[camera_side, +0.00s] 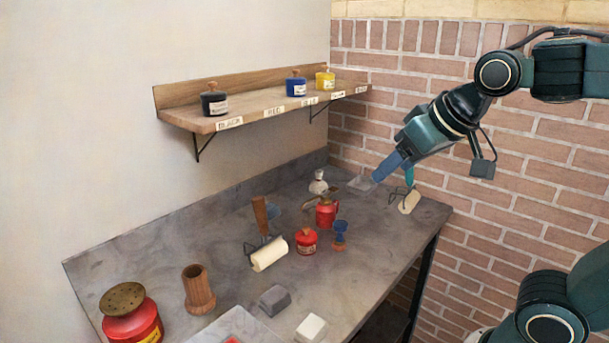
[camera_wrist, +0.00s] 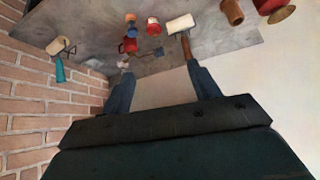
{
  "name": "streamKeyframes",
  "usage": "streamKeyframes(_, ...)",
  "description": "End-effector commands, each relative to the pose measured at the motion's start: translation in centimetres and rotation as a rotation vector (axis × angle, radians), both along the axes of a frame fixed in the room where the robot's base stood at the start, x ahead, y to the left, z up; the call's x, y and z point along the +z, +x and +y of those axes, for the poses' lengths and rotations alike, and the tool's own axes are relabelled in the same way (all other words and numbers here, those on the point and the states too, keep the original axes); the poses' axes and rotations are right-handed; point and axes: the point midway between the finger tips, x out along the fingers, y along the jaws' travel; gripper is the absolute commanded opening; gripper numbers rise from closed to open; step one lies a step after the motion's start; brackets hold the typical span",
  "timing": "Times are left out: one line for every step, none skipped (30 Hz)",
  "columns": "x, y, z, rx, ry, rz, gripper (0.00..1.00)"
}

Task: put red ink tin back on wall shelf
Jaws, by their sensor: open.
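The red ink tin (camera_side: 306,242), with a wooden knob and pale label, stands upright on the grey bench. In the wrist view a red tin (camera_wrist: 153,28) that looks like it is near the top, left of a roller. My gripper (camera_side: 392,178) is open and empty above the back right of the bench, well apart from the tin. Its two spread fingers show in the wrist view (camera_wrist: 161,80). The wall shelf (camera_side: 245,103) holds a black tin (camera_side: 214,103), a blue tin (camera_side: 296,85) and a yellow tin (camera_side: 325,80). The shelf above the RED label (camera_side: 274,112) is bare.
A red can (camera_side: 326,214) and blue cup (camera_side: 340,238) stand close to the tin; a cream roller (camera_side: 268,254) lies left. A wooden pot (camera_side: 198,290) and large red can (camera_side: 131,318) stand front left. The brick wall (camera_side: 540,180) is at right.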

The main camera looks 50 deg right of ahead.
Motion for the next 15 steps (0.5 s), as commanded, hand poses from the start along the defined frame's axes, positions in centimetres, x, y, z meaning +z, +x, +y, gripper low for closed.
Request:
streamKeyframes(-0.1, 1.4, -0.3, -0.023, -0.003, -0.02, 0.61)
streamKeyframes(-0.1, 2.3, -0.5, -0.039, -0.005, -0.039, 0.61)
streamKeyframes(-0.1, 3.6, -0.8, -0.06, -0.009, -0.065, 0.61)
streamKeyframes(-0.2, 4.5, -1.0, -0.077, -0.013, -0.084, 0.61)
streamKeyframes(-0.2, 5.4, -1.2, -0.091, -0.018, -0.103, 0.61)
streamKeyframes(-0.2, 6.5, -1.5, -0.109, -0.024, -0.13, 0.61)
streamKeyframes(-0.2, 7.4, -1.7, -0.125, -0.03, -0.15, 0.61)
streamKeyframes(-0.3, 8.2, -1.9, -0.137, -0.036, -0.17, 0.61)
streamKeyframes(-0.3, 9.3, -2.2, -0.154, -0.046, -0.198, 0.61)
streamKeyframes(-0.3, 10.2, -2.4, -0.165, -0.052, -0.219, 0.61)
streamKeyframes(-0.3, 11.0, -2.6, -0.176, -0.061, -0.24, 0.61)
streamKeyframes(-0.4, 12.0, -2.8, -0.188, -0.071, -0.267, 0.61)
streamKeyframes(-0.4, 12.7, -2.9, -0.197, -0.079, -0.287, 0.61)
streamKeyframes(-0.4, 13.3, -3.0, -0.203, -0.087, -0.306, 0.61)
streamKeyframes(-0.5, 14.1, -3.2, -0.211, -0.096, -0.329, 0.61)
